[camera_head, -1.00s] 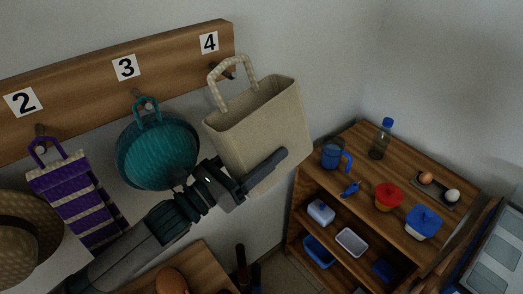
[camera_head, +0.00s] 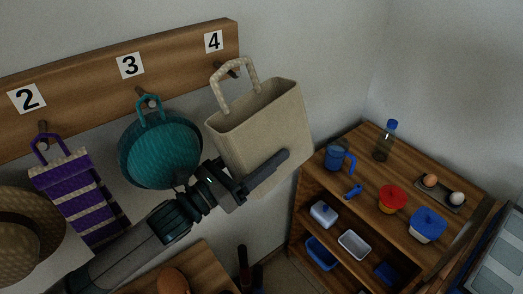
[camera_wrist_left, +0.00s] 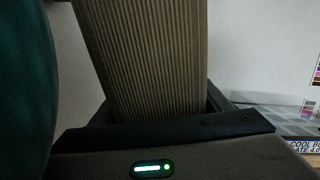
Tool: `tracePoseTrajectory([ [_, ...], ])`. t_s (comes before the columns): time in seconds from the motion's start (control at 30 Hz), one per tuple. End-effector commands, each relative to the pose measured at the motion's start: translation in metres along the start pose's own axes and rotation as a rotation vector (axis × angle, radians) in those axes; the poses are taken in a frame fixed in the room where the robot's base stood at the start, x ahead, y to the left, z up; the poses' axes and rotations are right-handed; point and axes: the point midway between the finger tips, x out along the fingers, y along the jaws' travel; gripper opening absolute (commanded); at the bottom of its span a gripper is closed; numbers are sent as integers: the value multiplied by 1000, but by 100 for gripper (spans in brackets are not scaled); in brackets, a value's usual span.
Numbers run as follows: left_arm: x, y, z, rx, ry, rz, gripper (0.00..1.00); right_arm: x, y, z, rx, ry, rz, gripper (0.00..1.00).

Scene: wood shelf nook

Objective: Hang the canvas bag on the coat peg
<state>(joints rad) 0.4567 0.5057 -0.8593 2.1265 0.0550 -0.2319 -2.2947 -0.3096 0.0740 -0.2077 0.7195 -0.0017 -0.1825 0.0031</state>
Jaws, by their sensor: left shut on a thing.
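The canvas bag (camera_head: 255,125) is beige and boxy, with its mouth open at the top and a pale handle loop (camera_head: 240,66) standing up. The coat peg (camera_head: 230,68) under label 4 shows at the loop; I cannot tell whether the loop is around it or just in front. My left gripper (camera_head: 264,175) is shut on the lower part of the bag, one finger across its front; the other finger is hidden. In the left wrist view the ribbed bag (camera_wrist_left: 143,60) rises from between the jaws. My right gripper is not in view.
A teal round bag (camera_head: 160,150) hangs at peg 3, close beside my left wrist. A purple striped bag (camera_head: 75,190) hangs at peg 2, with a straw hat (camera_head: 28,235) farther left. A wooden shelf (camera_head: 370,150) with several containers stands at the right.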

Motion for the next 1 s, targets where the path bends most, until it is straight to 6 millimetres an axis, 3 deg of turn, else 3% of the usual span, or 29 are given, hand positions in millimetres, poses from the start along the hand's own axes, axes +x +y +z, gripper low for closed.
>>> tracePoseTrajectory([
  [0.27, 0, 0, 1, 1, -2, -1, 39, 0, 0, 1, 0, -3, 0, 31],
  [0.3, 0, 0, 1, 1, -2, -1, 77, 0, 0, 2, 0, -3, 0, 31],
  [0.37, 0, 0, 1, 1, -2, -1, 92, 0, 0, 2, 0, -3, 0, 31],
  [1.0, -7, 0, -1, 0, 0, 1, 92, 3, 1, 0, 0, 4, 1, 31],
])
